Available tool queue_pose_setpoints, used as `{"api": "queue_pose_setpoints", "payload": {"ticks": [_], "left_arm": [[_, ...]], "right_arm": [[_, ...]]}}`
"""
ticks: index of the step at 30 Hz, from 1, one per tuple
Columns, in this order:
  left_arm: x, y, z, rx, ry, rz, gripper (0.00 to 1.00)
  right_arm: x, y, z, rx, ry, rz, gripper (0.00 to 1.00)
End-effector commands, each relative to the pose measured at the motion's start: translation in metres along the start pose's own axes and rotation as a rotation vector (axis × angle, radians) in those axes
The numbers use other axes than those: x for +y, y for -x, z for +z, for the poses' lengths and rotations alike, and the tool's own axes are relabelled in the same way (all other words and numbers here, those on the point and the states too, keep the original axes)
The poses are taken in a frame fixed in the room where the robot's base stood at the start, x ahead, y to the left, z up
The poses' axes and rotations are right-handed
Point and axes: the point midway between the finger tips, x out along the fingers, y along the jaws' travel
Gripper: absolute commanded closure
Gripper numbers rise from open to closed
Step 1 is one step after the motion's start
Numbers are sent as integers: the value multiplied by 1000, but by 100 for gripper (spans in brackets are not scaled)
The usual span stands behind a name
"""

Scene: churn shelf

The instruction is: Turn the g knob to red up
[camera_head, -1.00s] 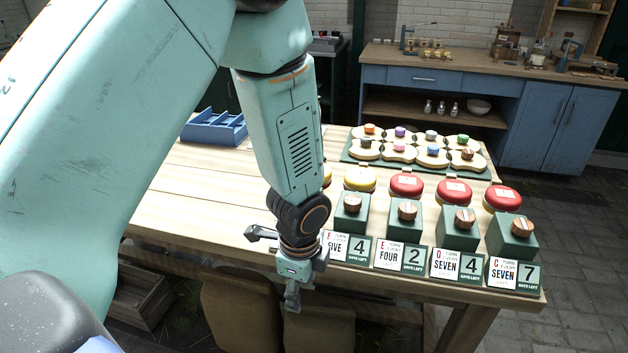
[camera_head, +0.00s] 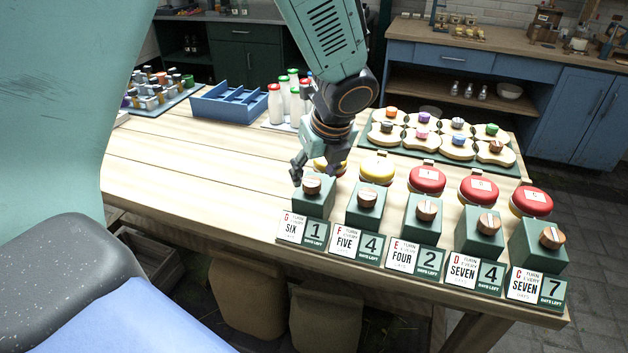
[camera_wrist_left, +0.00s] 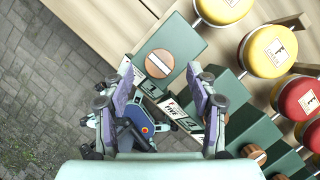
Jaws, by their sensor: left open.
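The G knob (camera_head: 311,187) is a round wooden knob on a dark green block (camera_head: 316,204). Its card (camera_head: 292,227) reads G, turn every six days, with a 1 days left tile. My left gripper (camera_head: 315,172) is open, just above and behind the knob, and partly covers the yellow lid behind it. In the left wrist view the knob (camera_wrist_left: 159,64) lies ahead of the open fingers (camera_wrist_left: 155,95), not between them. A pale bar crosses its face at a slant. I cannot make out any red mark on it.
To the right, the F knob (camera_head: 367,195), E knob (camera_head: 427,210) and others stand close in a row, with yellow and red lids behind. A blue crate (camera_head: 229,104) and milk bottles (camera_head: 275,103) stand at the back. The table's left part (camera_head: 180,165) is clear.

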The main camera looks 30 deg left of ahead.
Motion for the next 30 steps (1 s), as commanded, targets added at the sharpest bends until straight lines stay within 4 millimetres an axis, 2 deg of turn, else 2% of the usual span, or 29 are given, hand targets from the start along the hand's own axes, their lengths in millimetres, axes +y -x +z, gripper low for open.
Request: {"api": "queue_pose_setpoints", "payload": {"ticks": [1,6,16,30], "left_arm": [[1,-10,-1,3,0,1,42],[0,-25,0,3,2,0,42],[-2,-28,2,1,2,-1,42],[-2,-28,2,2,2,2,81]], "right_arm": [[0,-5,0,0,-1,0,60],[0,-10,0,0,-1,0,60],[0,-10,0,0,0,0,60],[0,-10,0,0,0,0,60]]}}
